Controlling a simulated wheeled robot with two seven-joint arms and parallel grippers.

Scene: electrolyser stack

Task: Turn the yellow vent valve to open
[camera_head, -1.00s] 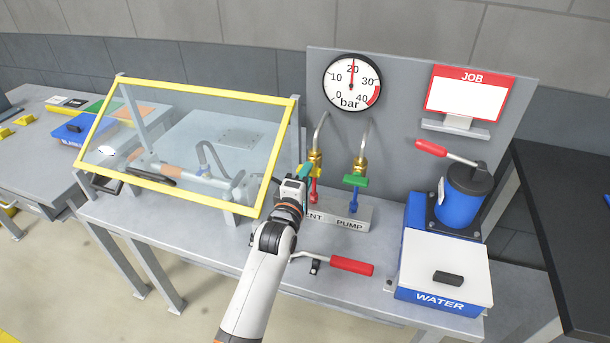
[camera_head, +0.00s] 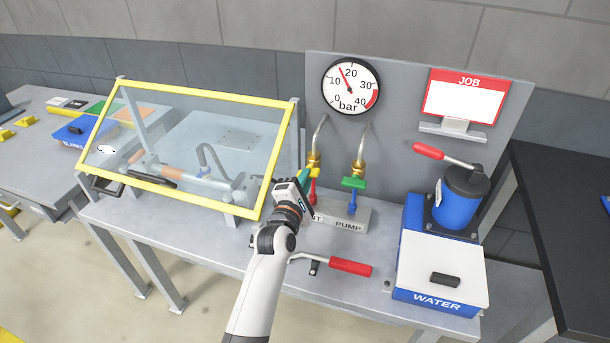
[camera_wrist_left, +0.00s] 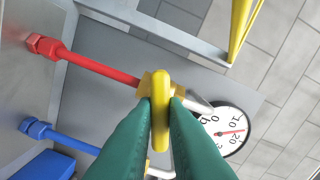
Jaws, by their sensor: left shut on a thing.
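The yellow vent valve handle (camera_head: 315,174) sits on the brass valve above the red pipe, left of the green-handled pump valve (camera_head: 354,182). In the left wrist view the yellow handle (camera_wrist_left: 160,122) stands between two green fingertips, with the brass body behind it. My left gripper (camera_head: 306,177) is shut on this handle; its fingers (camera_wrist_left: 160,108) press on both sides. In the head view the gripper partly hides the handle and the VENT label. The pressure gauge (camera_head: 351,86) needle points between 10 and 20 bar. My right gripper is not in view.
A yellow-framed clear guard (camera_head: 187,145) stands close left of the gripper. A red-handled lever (camera_head: 350,267) lies in front of the valve block (camera_head: 347,216). The blue pump (camera_head: 461,200) and white-lidded water tank (camera_head: 441,265) stand at right.

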